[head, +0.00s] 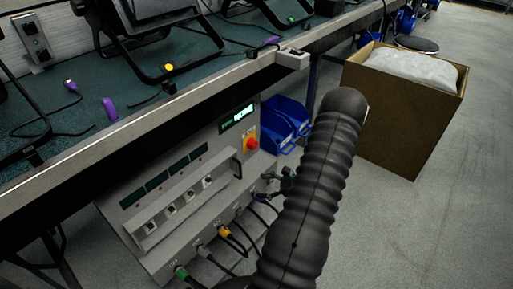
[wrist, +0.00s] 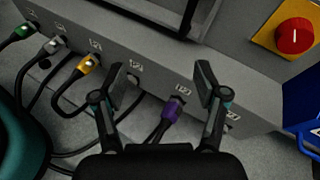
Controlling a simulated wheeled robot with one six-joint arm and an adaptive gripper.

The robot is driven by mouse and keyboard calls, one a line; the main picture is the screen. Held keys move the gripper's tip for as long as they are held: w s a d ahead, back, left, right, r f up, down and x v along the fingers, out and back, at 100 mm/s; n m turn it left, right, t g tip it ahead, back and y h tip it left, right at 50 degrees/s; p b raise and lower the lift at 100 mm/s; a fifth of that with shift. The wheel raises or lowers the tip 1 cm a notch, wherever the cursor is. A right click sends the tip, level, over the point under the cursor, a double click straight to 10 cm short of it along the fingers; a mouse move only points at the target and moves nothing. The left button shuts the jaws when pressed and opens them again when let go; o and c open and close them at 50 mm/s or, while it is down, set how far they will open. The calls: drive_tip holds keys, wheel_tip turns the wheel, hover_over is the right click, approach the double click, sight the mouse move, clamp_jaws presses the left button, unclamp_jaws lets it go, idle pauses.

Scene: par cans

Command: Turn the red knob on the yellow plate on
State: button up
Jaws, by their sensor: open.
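The red knob (head: 251,143) sits on a yellow plate (head: 246,137) at the right end of the grey electrical panel's front. In the wrist view the red knob (wrist: 294,36) is at the upper right, with a small light mark on its face, on the yellow plate (wrist: 266,40). My gripper (wrist: 162,82) is open and empty. Its two fingers point at the panel's lower ledge, to the left of and below the knob, and apart from it. In the head view my dark ribbed arm hides much of the gripper.
Cables with green, grey, yellow and purple (wrist: 174,108) plugs leave the ledge near my fingers. A handle bar (head: 190,200) juts from the panel. Blue bins (head: 287,122) stand right of the knob, under the workbench (head: 130,120). A cardboard box (head: 400,120) stands at the right.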

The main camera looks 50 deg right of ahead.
drive_tip(key=w+d+f+m+t+h, duration=0.1)
drive_tip(key=d+m+t+h, duration=0.25)
drive_tip(key=d, duration=0.35)
drive_tip(key=m+t+h, duration=0.2)
drive_tip(key=h, duration=0.1)
approach(255, 146)
drive_tip(key=w, duration=0.9)
drive_tip(key=shift+w+a+p, duration=0.15)
drive_tip(key=shift+p, duration=0.2)
drive_tip(key=shift+c, duration=0.3)
drive_tip(key=c, duration=1.1)
